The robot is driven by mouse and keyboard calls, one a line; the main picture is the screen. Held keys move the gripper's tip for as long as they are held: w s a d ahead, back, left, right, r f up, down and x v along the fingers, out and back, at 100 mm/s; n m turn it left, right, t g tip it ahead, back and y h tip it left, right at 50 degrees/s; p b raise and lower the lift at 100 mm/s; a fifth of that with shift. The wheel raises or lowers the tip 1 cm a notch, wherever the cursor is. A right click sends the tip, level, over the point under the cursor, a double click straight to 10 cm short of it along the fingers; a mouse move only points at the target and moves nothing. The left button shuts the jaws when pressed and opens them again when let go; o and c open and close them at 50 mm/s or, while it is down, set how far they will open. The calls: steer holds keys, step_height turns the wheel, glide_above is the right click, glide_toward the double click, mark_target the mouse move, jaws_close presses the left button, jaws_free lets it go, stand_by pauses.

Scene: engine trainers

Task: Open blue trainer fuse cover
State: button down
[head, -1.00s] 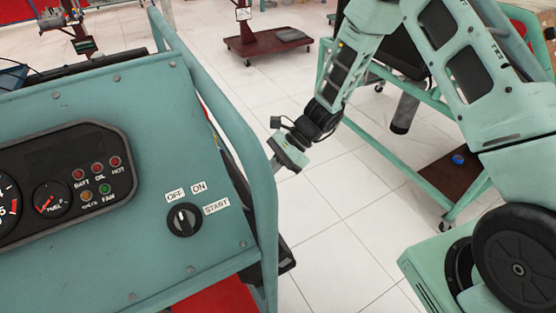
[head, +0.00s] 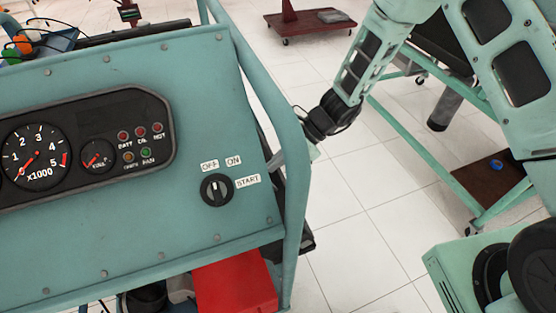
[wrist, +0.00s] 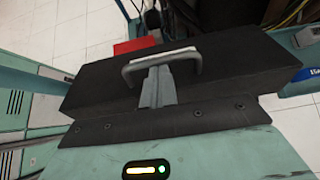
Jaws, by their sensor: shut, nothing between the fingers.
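The blue-green trainer (head: 120,225) fills the left of the head view, with gauges, warning lamps and a key switch. In the wrist view a dark box-like cover (wrist: 235,65) with a grey bar handle (wrist: 161,62) lies in front of my gripper (wrist: 157,75); it looks like the fuse cover and is down. My gripper's grey fingers are shut and empty, with their tips at the handle's middle. I cannot tell whether they touch it or reach under it. In the head view my gripper is mostly hidden behind the trainer's right frame tube.
The trainer's tube frame (head: 262,85) stands close beside my wrist. A red box (head: 235,287) sits under the panel. Another green frame stand (head: 400,125) is behind my arm, and a dark red wheeled base (head: 310,24) is farther back. White floor between them is clear.

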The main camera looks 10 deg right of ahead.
steer(key=shift+a+r+h, duration=0.3)
steer(key=shift+a, duration=0.05)
steer(key=shift+s+a+p, duration=0.1)
steer(key=shift+p, duration=0.25)
steer(key=shift+s+a+r+h+p, duration=0.15)
steer(key=shift+a+r+h+p, duration=0.35)
steer(key=shift+a+p, duration=0.2)
steer(key=shift+s+a+r+t+h+p, duration=0.1)
steer(key=shift+a+r+t+h+p, duration=0.05)
steer(key=shift+a+h+p, duration=0.3)
steer(key=shift+s+a+r+t+h+p, duration=0.15)
steer(key=shift+a+h+p, duration=0.1)
steer(key=shift+a, duration=0.25)
steer(key=s+a+f, duration=0.1)
steer(key=s+a, duration=0.1)
steer(key=a, duration=0.8)
steer(key=shift+a+f+p, duration=0.2)
steer(key=shift+f+p, duration=0.1)
steer(key=shift+p, duration=0.1)
